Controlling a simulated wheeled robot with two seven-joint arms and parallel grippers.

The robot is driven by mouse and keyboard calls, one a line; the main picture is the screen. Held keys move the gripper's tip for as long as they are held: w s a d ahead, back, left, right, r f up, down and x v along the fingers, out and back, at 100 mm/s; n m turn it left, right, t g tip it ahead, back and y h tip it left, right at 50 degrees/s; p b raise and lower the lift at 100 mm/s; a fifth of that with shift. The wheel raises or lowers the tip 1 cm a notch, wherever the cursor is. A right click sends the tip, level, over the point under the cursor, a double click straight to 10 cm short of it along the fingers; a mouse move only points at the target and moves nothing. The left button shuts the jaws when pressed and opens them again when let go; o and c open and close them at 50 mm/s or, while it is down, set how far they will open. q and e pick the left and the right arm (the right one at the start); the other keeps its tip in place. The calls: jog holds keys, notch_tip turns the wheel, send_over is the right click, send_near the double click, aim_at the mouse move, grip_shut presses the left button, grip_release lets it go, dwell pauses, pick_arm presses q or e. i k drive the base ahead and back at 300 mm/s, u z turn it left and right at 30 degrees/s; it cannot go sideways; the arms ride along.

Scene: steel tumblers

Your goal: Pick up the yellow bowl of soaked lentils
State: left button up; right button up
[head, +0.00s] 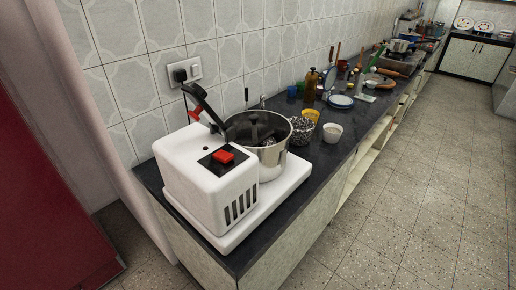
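A small yellow bowl (311,115) stands on the dark countertop, just beyond the steel drum of a white grinder. Its lower front is partly hidden behind a black-and-white speckled container (300,131). What lies inside the yellow bowl is too small to make out. A white bowl (332,133) stands close to its right, near the counter's front edge. Neither of my grippers shows in the head view.
The white grinder (208,185) with its steel drum (272,160) fills the counter's near end. A brown bottle (310,85) and blue-rimmed plate (341,101) stand farther back. The tiled floor (400,220) on the right is clear.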

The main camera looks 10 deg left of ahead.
aim_at(312, 114)
jog(key=u, duration=0.05)
jog(key=k, duration=0.5)
jog(key=z, duration=1.15)
jog(key=i, duration=2.6)
jog(key=u, duration=3.2)
